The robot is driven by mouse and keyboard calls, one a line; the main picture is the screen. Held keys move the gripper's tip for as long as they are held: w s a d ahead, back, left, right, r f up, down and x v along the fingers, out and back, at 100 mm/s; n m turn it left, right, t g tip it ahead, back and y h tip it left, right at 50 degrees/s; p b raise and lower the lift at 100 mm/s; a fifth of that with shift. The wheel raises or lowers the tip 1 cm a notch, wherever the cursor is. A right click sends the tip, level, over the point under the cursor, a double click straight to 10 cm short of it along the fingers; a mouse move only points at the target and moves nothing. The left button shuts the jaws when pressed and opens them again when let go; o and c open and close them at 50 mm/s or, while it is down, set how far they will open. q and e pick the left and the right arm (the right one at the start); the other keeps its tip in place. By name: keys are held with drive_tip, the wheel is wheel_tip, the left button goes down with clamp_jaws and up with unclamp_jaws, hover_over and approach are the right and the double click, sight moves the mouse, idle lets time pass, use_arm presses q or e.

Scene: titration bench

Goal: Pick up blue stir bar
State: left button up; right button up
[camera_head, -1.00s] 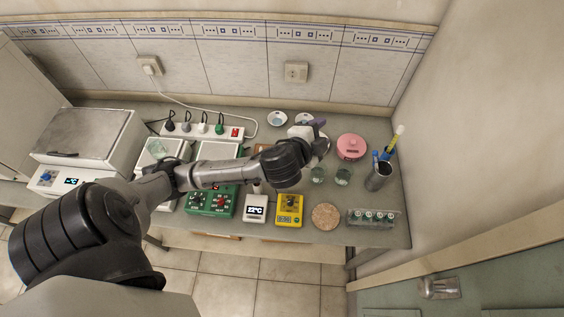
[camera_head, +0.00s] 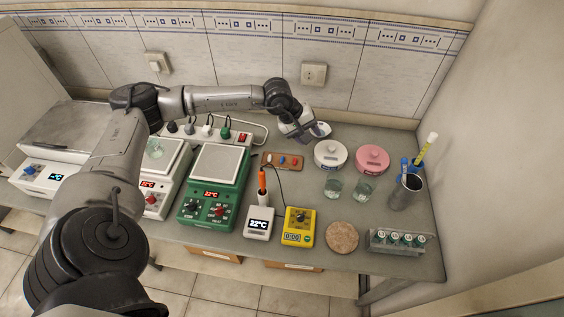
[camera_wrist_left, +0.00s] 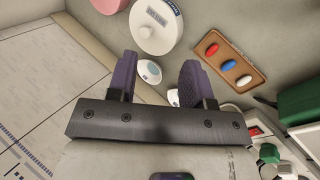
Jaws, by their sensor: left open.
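The blue stir bar (camera_head: 282,160) lies in the middle of a small brown tray (camera_head: 266,164) behind the yellow meter. It also shows in the left wrist view (camera_wrist_left: 229,65), between a red stir bar (camera_wrist_left: 212,50) and a white stir bar (camera_wrist_left: 244,80). My left gripper (camera_head: 320,130) is above the back of the bench, behind and to the right of the tray. In the left wrist view its purple fingers (camera_wrist_left: 158,62) are apart and empty. The tray is beyond the right finger there, clear of both fingers. My right gripper is in neither view.
A white round container (camera_head: 331,154) and a pink one (camera_head: 372,158) stand right of the tray. A green stirrer (camera_head: 214,187) stands left of it. An orange-handled probe (camera_head: 262,184) with a cable stands in front. Glass beakers (camera_head: 364,188) stand farther right.

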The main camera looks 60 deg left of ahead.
use_arm(q)
drive_tip(key=s+a+f+m+g+y, duration=0.3)
drive_tip(key=s+a+m+g+y, duration=0.15)
drive_tip(key=s+a, duration=0.2)
hover_over(282, 159)
drive_tip(key=shift+m+h, duration=0.25)
drive_tip(key=shift+m, duration=0.2)
drive_tip(key=f, duration=0.8)
drive_tip(key=shift+s+f, duration=0.35)
drive_tip(key=shift+s, duration=0.05)
drive_tip(key=f, duration=0.4)
drive_tip(key=shift+w+d, duration=0.1)
drive_tip(key=shift+w, duration=0.25)
drive_tip(key=shift+f, duration=0.5)
clamp_jaws()
